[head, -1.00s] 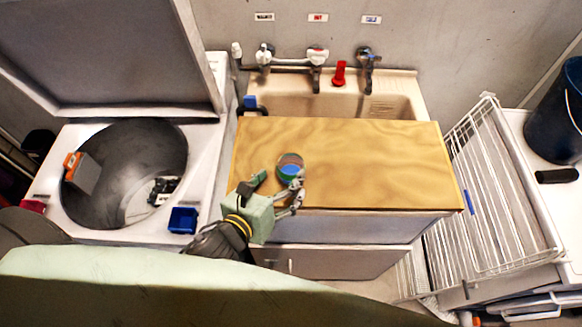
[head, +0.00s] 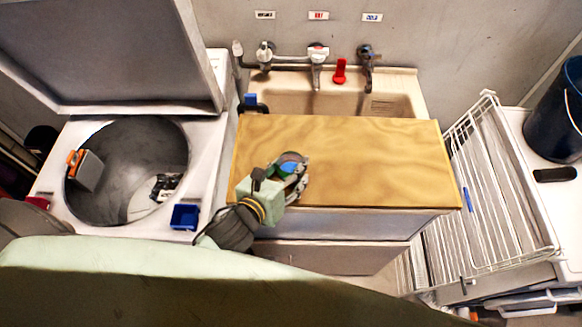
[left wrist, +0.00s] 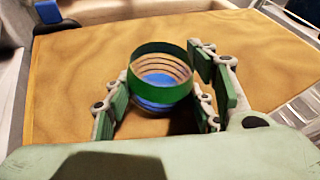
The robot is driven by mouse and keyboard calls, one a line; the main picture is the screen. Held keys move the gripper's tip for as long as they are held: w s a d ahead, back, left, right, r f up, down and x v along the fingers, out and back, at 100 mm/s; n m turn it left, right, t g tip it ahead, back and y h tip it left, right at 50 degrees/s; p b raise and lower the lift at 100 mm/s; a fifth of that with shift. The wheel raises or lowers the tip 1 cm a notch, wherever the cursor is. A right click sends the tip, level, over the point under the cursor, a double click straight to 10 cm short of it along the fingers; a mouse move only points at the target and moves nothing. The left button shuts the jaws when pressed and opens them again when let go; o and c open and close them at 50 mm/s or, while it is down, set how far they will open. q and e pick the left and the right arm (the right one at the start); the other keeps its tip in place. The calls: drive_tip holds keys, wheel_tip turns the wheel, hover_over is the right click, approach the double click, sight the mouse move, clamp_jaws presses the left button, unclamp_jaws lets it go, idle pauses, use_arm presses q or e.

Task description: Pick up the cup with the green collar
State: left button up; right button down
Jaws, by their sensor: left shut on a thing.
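The cup with the green collar (left wrist: 160,62) stands upright on the wooden counter top (head: 380,150). In the left wrist view its green rim and ribbed inner wall show, with a blue bottom. In the head view the cup (head: 291,159) is partly hidden by my left gripper (head: 290,176). My left gripper's fingers (left wrist: 163,105) stand on both sides of the cup and are shut on it. I cannot tell whether the cup's base touches the counter. My right gripper is not in view.
A sink (head: 330,103) with taps lies behind the counter. An open-lidded washer (head: 205,150) stands at the left with a blue box (head: 184,217) on its edge. A white wire rack (head: 500,200) is at the right. The counter's right half is clear.

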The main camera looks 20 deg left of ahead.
sight(288, 161)
use_arm(q)
drive_tip(key=shift+c, duration=0.3)
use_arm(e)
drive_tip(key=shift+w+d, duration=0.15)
use_arm(q)
drive_tip(key=shift+r, duration=0.1)
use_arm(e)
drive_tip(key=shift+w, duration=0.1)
use_arm(q)
drive_tip(key=shift+r, duration=0.2)
wheel_tip(288, 161, up, 4)
drive_tip(key=shift+f, duration=0.25)
drive_tip(key=s+d+r+b, duration=0.1)
drive_tip(key=s+d+r, duration=0.3)
drive_tip(key=d+r, duration=0.3)
drive_tip(key=d, duration=0.4)
drive_tip(key=shift+b, duration=0.35)
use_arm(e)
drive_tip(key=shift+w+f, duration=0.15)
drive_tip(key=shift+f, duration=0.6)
